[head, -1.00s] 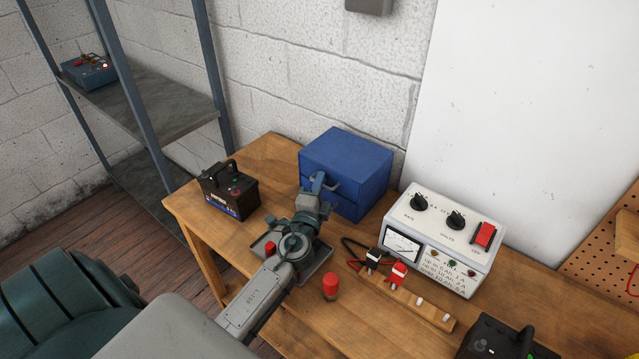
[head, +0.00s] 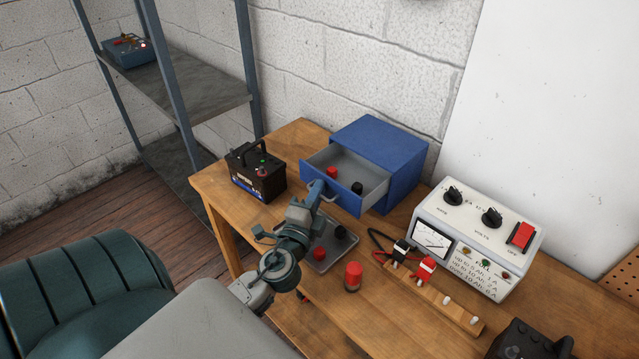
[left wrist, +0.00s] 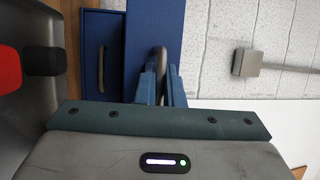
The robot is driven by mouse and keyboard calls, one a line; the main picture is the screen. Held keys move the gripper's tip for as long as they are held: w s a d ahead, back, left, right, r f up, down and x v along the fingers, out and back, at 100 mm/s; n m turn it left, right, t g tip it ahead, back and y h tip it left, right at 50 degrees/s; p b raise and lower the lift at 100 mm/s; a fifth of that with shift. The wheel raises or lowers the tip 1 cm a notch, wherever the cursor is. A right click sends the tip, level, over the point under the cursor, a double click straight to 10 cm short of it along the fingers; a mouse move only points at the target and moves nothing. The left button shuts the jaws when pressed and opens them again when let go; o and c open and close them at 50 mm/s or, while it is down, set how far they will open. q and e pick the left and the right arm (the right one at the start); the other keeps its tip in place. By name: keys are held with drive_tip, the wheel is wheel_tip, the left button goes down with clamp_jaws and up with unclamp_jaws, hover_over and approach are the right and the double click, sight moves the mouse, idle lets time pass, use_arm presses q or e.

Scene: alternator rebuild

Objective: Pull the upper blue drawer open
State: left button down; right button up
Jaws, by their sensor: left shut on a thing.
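The blue cabinet (head: 400,150) stands at the back of the bench. Its upper drawer (head: 347,201) is pulled well out, and a red knob (head: 332,171) and a black knob (head: 357,187) show inside. My left gripper (head: 321,187) is at the drawer's front, shut on its handle. In the left wrist view, the fingers (left wrist: 161,85) close around the grey handle (left wrist: 162,60). The lower drawer (left wrist: 92,60) shows there, with its own handle, and looks shut. My right gripper is not in view.
A small metal tray (head: 322,267) with red and black caps lies below my left gripper. A red cap (head: 353,275) stands beside it. A black battery (head: 255,175) is left of the drawer, a white charger (head: 470,240) right. Shelving (head: 205,105) stands at the left.

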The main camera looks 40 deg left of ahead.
use_arm(q)
drive_tip(key=c, duration=1.6)
unclamp_jaws()
drive_tip(key=shift+o, duration=0.2)
drive_tip(key=b+v, duration=0.1)
drive_tip(key=v, duration=0.2)
drive_tip(key=b+v, duration=0.2)
drive_tip(key=v, duration=0.1)
drive_tip(key=b+v, duration=0.1)
drive_tip(key=v, duration=0.2)
drive_tip(key=shift+f+b, duration=0.25)
drive_tip(key=shift+b, duration=0.15)
drive_tip(key=shift+s+d+b, duration=0.2)
drive_tip(key=shift+s+b, duration=0.1)
drive_tip(key=shift+s, duration=0.4)
drive_tip(key=shift+s+r, duration=0.1)
drive_tip(key=shift+s, duration=0.05)
drive_tip(key=shift+d, duration=0.1)
